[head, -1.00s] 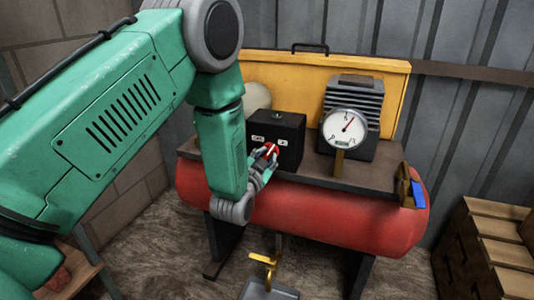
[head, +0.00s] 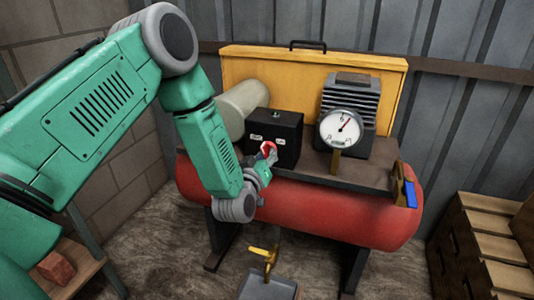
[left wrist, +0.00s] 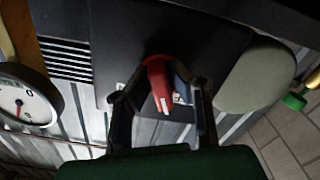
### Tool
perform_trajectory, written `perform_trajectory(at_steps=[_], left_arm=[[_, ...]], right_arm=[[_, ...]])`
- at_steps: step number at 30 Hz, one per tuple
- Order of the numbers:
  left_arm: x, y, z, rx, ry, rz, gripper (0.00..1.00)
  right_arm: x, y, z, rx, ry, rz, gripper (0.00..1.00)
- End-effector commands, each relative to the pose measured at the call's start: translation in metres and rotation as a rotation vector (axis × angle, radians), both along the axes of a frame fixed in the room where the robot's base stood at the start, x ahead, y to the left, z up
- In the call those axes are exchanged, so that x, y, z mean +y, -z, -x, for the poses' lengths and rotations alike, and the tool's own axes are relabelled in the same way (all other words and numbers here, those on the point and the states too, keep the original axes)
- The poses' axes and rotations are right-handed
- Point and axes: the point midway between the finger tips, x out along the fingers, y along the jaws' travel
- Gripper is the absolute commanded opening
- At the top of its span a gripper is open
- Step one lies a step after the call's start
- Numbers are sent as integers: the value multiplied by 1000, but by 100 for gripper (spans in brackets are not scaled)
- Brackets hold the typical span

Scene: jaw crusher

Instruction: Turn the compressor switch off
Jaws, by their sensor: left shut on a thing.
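The compressor is a long red tank (head: 330,212) with a dark top plate. A black switch box (head: 288,152) stands on it, with two small white labels on its front. The red switch knob (head: 267,148) is on the box's front; it also shows in the left wrist view (left wrist: 157,80) with white marks on it. My left gripper (head: 264,160) is at the box front, shut on the red knob. In the left wrist view its two dark fingers (left wrist: 162,98) stand on either side of the knob. The labels are too small to read. My right gripper is not in view.
A round pressure gauge (head: 340,128) stands right of the box, before a grey ribbed motor (head: 350,95). A yellow panel (head: 240,65) is behind. A blue-handled valve (head: 411,193) is at the tank's right end. Wooden crates (head: 485,240) stand at the right.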

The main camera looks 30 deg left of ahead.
Motion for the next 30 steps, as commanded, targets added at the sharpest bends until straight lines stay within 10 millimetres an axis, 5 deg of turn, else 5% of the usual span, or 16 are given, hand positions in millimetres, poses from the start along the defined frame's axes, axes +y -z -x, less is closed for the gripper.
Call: perform_trajectory(at_steps=[12,30], left_arm=[[-1,5,3,-49,-2,271,0],[-1,6,3,-67,-2,351,0]], right_arm=[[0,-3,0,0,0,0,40],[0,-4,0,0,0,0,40]])
